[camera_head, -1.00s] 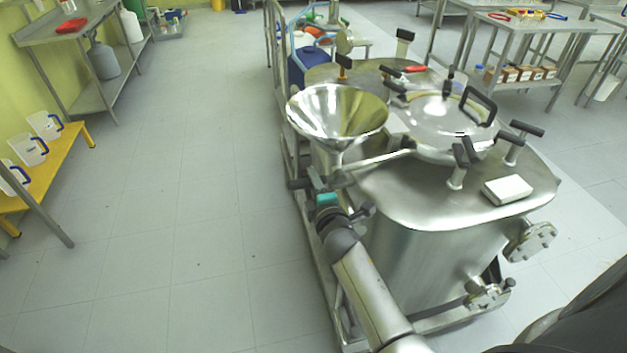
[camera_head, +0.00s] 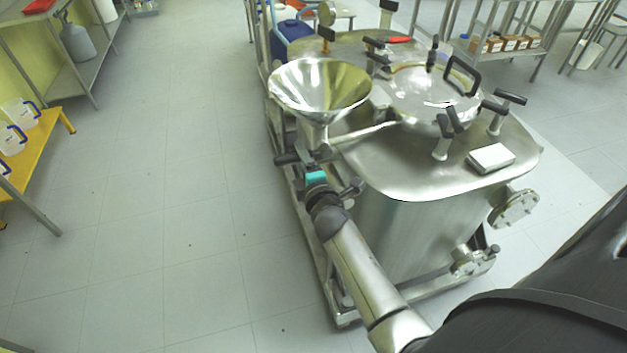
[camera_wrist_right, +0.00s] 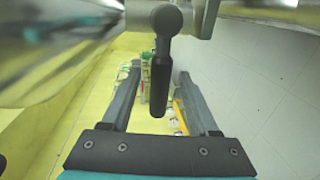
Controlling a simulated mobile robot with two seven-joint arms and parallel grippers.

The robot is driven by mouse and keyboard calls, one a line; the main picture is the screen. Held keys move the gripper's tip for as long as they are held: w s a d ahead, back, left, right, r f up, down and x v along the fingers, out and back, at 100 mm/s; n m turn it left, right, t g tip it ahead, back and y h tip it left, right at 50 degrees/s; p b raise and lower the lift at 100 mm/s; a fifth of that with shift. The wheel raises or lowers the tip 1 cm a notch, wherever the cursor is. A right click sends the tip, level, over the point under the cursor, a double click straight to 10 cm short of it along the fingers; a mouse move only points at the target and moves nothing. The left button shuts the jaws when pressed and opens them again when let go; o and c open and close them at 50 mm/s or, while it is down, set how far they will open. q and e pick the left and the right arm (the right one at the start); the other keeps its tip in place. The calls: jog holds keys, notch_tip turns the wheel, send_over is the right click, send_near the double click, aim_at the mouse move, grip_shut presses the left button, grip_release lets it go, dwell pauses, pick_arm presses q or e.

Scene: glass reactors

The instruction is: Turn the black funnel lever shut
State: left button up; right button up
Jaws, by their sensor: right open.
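The steel funnel (camera_head: 320,88) stands at the left side of the reactor (camera_head: 425,205). In the right wrist view the black lever (camera_wrist_right: 159,88) hangs from a metal valve stem below blurred shiny metal. My right gripper (camera_wrist_right: 159,70) is open, with one grey finger on each side of the lever. There is a gap on both sides, and it is not gripped. In the head view my right gripper (camera_head: 308,162) is just below the funnel, small and partly hidden by its own wrist. My left gripper is not in view.
The reactor's glass lid (camera_head: 425,90), black clamp handles and a white box (camera_head: 491,158) are right of the funnel. A metal frame runs along the reactor's left side. The floor to the left is clear up to a yellow bench (camera_head: 35,140).

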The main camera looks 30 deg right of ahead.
jog(key=p+v, duration=0.1)
jog(key=v, duration=1.2)
jog(key=shift+s, duration=0.4)
jog(key=shift+a, duration=0.15)
